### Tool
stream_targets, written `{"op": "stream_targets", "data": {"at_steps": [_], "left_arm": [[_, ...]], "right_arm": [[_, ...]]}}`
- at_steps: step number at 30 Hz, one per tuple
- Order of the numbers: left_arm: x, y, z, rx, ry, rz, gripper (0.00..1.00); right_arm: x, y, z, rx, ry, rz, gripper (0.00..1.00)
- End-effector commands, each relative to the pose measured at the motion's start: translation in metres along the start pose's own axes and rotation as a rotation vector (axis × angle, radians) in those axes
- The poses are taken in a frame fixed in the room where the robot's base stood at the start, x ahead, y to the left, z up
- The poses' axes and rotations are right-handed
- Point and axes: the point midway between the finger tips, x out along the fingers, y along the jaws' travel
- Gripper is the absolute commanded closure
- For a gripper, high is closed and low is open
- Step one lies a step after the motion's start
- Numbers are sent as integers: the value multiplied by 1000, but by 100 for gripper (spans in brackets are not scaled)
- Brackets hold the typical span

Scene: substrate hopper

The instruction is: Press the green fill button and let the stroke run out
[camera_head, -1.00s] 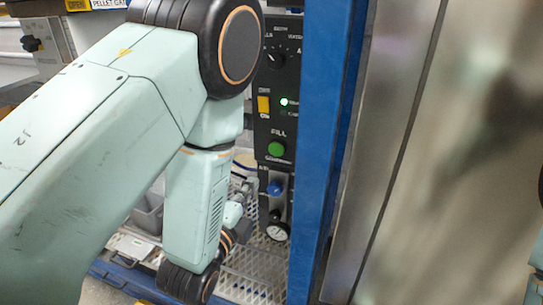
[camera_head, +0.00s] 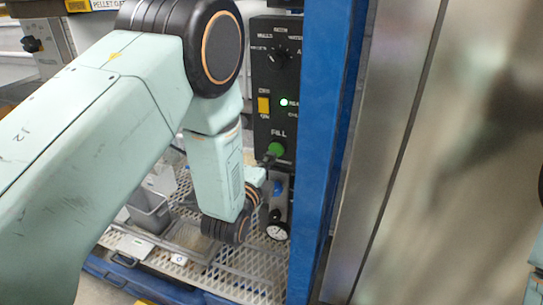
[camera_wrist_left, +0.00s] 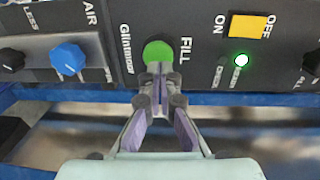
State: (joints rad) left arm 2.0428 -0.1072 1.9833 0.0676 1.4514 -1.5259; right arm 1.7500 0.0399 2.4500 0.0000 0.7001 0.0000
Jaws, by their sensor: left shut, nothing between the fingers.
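The green fill button (camera_head: 276,149) sits under the FILL label on the black control panel (camera_head: 262,110). It also shows in the left wrist view (camera_wrist_left: 157,52), with its lower edge behind my fingertips. My left gripper (camera_head: 268,158) is shut and empty, its tips at the button's lower left in the head view. In the left wrist view my left gripper (camera_wrist_left: 157,72) points straight at the button. I cannot tell whether the tips touch it or the button is pushed in. A green lamp (camera_wrist_left: 242,60) on the panel is lit. My right gripper is out of view.
A blue post (camera_head: 325,140) stands just right of the panel. A blue knob (camera_head: 275,187) and a gauge (camera_head: 277,231) are below the button. An orange switch (camera_head: 263,104) is above it. A grey bin (camera_head: 150,210) stands on the mesh shelf (camera_head: 250,262).

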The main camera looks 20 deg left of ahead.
Motion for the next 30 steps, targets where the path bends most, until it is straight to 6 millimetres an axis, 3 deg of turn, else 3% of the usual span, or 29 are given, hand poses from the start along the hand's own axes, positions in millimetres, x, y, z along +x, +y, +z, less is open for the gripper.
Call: {"op": "stream_targets", "data": {"at_steps": [6, 20, 30], "left_arm": [[20, 0, 0, 0, -1, 0, 100], [25, 0, 0, 0, -1, 0, 100], [47, -1, 0, 0, -1, -3, 100]], "right_arm": [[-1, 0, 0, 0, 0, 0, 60], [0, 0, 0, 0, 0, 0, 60], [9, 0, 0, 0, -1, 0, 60]]}}
